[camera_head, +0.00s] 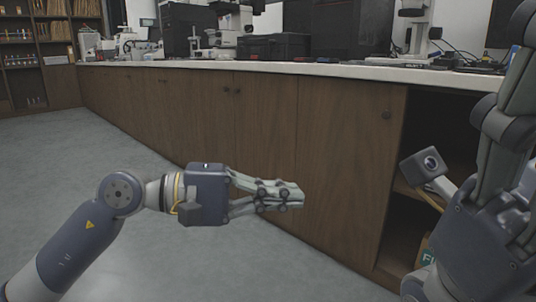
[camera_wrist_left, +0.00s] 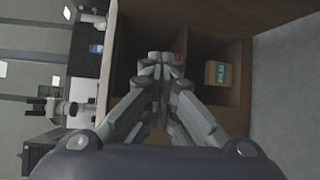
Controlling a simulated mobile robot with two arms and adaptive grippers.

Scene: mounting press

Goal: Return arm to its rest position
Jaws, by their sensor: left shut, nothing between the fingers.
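My left gripper (camera_head: 296,194) reaches in from the left in the head view, held level in the air in front of the wooden cabinet doors. Its fingers are together with nothing between them. In the left wrist view its fingertips (camera_wrist_left: 161,62) meet, pointing toward the open cabinet shelves. My right arm (camera_head: 490,210) stands at the right edge of the head view, raised and close to the camera. Its fingertips are not clearly visible.
A long wooden cabinet (camera_head: 270,120) with a white countertop (camera_head: 330,69) runs across, carrying microscopes and dark boxes. An open compartment at right holds a cardboard box, clearer in the left wrist view (camera_wrist_left: 219,75). Grey floor (camera_head: 120,140) is free at left.

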